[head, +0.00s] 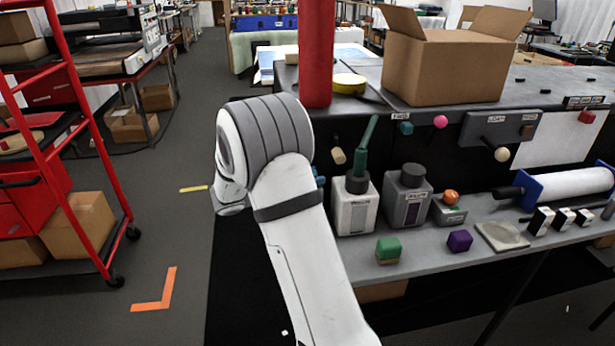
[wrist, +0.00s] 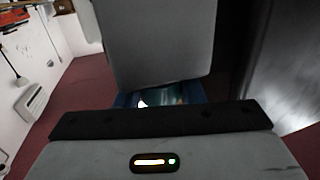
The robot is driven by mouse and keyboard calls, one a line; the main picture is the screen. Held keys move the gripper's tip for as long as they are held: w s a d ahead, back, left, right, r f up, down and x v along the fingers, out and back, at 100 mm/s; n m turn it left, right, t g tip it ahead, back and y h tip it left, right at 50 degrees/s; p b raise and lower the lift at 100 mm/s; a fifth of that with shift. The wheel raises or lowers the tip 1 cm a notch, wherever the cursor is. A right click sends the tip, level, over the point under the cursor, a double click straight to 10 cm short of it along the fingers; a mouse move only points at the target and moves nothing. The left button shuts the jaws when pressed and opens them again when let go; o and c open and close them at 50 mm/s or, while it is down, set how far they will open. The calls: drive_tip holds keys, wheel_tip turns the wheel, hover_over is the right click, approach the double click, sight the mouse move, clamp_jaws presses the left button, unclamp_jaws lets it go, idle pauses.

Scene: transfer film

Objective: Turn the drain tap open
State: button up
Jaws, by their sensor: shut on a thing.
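A small blue part (head: 319,178) shows at the bench's left end, just past my arm, which covers most of it. It looks like the drain tap, though its shape cannot be made out. In the wrist view, a blue and teal piece (wrist: 130,100) shows in a narrow gap between a large grey block and the dark bar of my gripper (wrist: 165,97). My gripper is shut on this piece, mostly hidden. How far the tap is turned cannot be seen. In the head view my arm hides my gripper.
White bottle (head: 355,205) and grey bottle (head: 409,195) stand right of my arm on the lower shelf (head: 430,255). A tan knob (head: 338,156) sticks out above. A red column (head: 316,55) rises behind my arm.

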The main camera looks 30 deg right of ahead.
drive_tip(key=shift+w+r, duration=0.15)
drive_tip(key=shift+r, duration=0.1)
drive_tip(key=o, duration=1)
drive_tip(key=shift+f, duration=0.15)
drive_tip(key=shift+a, duration=0.1)
drive_tip(key=shift+a, duration=0.25)
drive_tip(key=a, duration=0.7)
drive_tip(key=shift+b, duration=0.35)
drive_tip(key=shift+w+a, duration=0.1)
